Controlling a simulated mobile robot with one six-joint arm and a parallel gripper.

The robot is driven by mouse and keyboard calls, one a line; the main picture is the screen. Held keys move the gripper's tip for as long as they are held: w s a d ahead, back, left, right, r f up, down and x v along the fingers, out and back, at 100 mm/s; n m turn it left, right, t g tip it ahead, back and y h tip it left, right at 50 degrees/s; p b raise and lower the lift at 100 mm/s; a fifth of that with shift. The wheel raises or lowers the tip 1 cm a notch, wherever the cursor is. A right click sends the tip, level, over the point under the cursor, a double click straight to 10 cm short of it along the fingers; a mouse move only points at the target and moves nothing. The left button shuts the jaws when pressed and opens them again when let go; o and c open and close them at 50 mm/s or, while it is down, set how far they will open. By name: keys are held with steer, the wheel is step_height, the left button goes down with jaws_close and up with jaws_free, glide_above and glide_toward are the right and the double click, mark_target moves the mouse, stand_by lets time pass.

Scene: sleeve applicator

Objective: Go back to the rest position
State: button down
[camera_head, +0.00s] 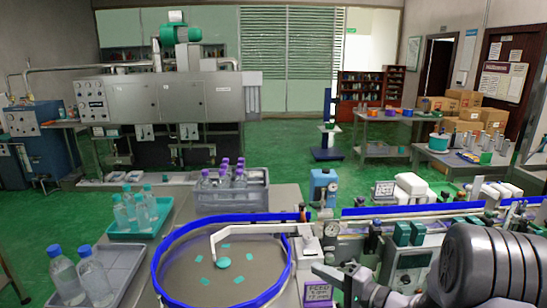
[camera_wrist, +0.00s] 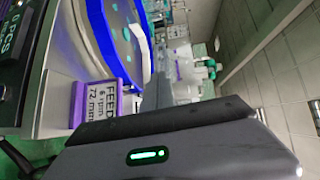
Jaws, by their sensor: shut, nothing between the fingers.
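My gripper (camera_wrist: 158,90) shows in the wrist view as a grey body with a green light and dark fingers pointing up the picture. The fingers are together and hold nothing that I can see. In the head view my arm enters from the lower right, and its end (camera_head: 328,271) is low beside the FEED sign (camera_head: 317,292), right of the round blue-rimmed turntable (camera_head: 167,264). The FEED sign also shows in the wrist view (camera_wrist: 97,102), left of the fingers.
Teal labels lie on the turntable. A crate of purple-capped bottles (camera_head: 231,196) stands behind it. Trays with teal-capped bottles (camera_head: 133,207) and blue-capped bottles (camera_head: 93,277) are at left. A blue-railed conveyor (camera_head: 412,209) runs right. Green floor lies open beyond.

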steer(key=s+a+r+n+g+h+b, duration=0.1)
steer(key=s+a+n+g, duration=0.2)
steer(key=s, duration=0.4)
steer(key=s+a+r+g+b, duration=0.2)
steer(key=s+a+g, duration=0.15)
steer(key=s, duration=0.25)
steer(key=s+a+r+n+g+h+b, duration=0.1)
steer(key=s+a+n+g, duration=0.1)
steer(key=s+a, duration=0.4)
steer(key=s+d+f+m+t+h+b, duration=0.1)
steer(key=s+d+f+t+h+b, duration=0.1)
steer(key=s+d+h, duration=0.6)
steer(key=s+d, duration=0.2)
steer(key=s, duration=0.3)
steer(key=shift+s+d+b, duration=0.15)
steer(key=shift+s+b, duration=0.1)
steer(key=shift+b, duration=0.1)
steer(key=c, duration=2.2)
jaws_free()
steer(key=shift+r+t, duration=0.1)
steer(key=shift+t, duration=0.15)
